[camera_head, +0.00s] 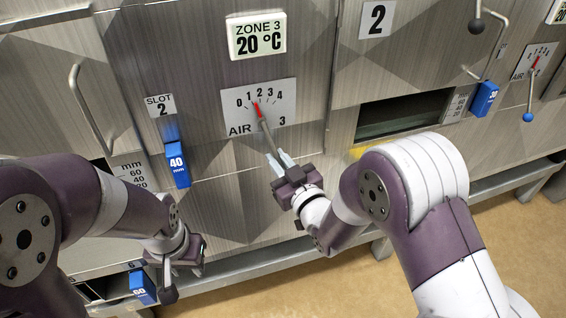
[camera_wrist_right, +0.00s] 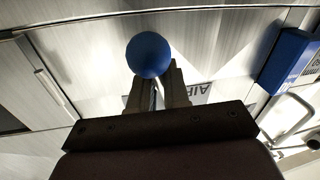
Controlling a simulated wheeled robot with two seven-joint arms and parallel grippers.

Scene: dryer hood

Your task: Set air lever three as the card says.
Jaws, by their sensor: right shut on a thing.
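The air lever three (camera_head: 269,132) is a thin rod on the AIR 3 dial plate (camera_head: 286,113) under the ZONE 3 sign. Its red pointer (camera_head: 256,109) leans slightly left of upright, close to the 1 mark. The rod runs down and right to my right gripper (camera_head: 283,160), which is shut on it. In the right wrist view the lever's blue knob (camera_wrist_right: 148,55) sits at the fingertips (camera_wrist_right: 157,88). My left gripper (camera_head: 176,272) hangs low at the left, away from the dial; its fingers are unclear. I see no instruction card.
A ZONE 3 sign (camera_head: 257,36) reads 20 °C. Blue slot tags read 40 mm (camera_head: 177,165) and 60 (camera_head: 142,287). Another air lever with a blue knob (camera_head: 527,117) is at the right, near a dark slot opening (camera_head: 402,113). A rail runs below the panels.

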